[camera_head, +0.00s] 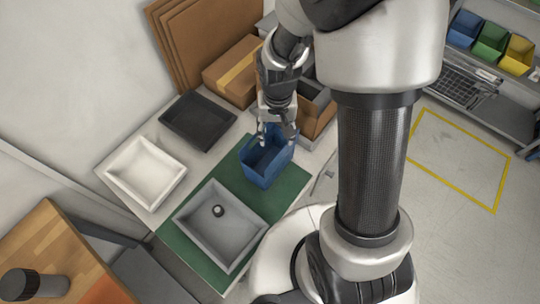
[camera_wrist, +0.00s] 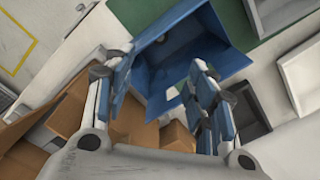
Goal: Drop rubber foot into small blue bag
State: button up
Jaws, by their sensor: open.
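The small blue bag (camera_head: 264,172) stands open on the green mat (camera_head: 292,190) in the head view. It fills the upper middle of the wrist view (camera_wrist: 228,52). My gripper (camera_head: 276,131) is open above the bag's far part, fingers pointing down. In the wrist view its spread fingers (camera_wrist: 155,64) frame the bag's opening, with nothing between them. A small dark round piece with a light centre, which looks like a rubber foot (camera_head: 218,211), lies in the grey tray (camera_head: 246,238). A small brownish spot shows inside the bag in the wrist view; I cannot tell what it is.
A white tray (camera_head: 146,172) and a black tray (camera_head: 198,121) stand to the left on the table. Cardboard boxes (camera_head: 232,70) stand behind, and an open carton (camera_head: 318,112) is close to my gripper. Blue, green and yellow bins (camera_head: 490,41) are on a far shelf.

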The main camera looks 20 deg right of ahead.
notch_tip(320, 180, up, 12)
dwell(0.7)
dwell(0.4)
jog(key=s+r+n+t+b, duration=0.1)
jog(key=s+r+t, duration=0.1)
jog(key=s, duration=0.5)
jog(key=s+r+n+t+b, duration=0.1)
jog(key=s+r+t+b, duration=0.1)
jog(key=s+r, duration=0.3)
jog(key=s, duration=0.3)
jog(key=shift+r+n+t, duration=0.25)
jog(key=shift+n+t, duration=0.05)
jog(key=shift+n, duration=0.1)
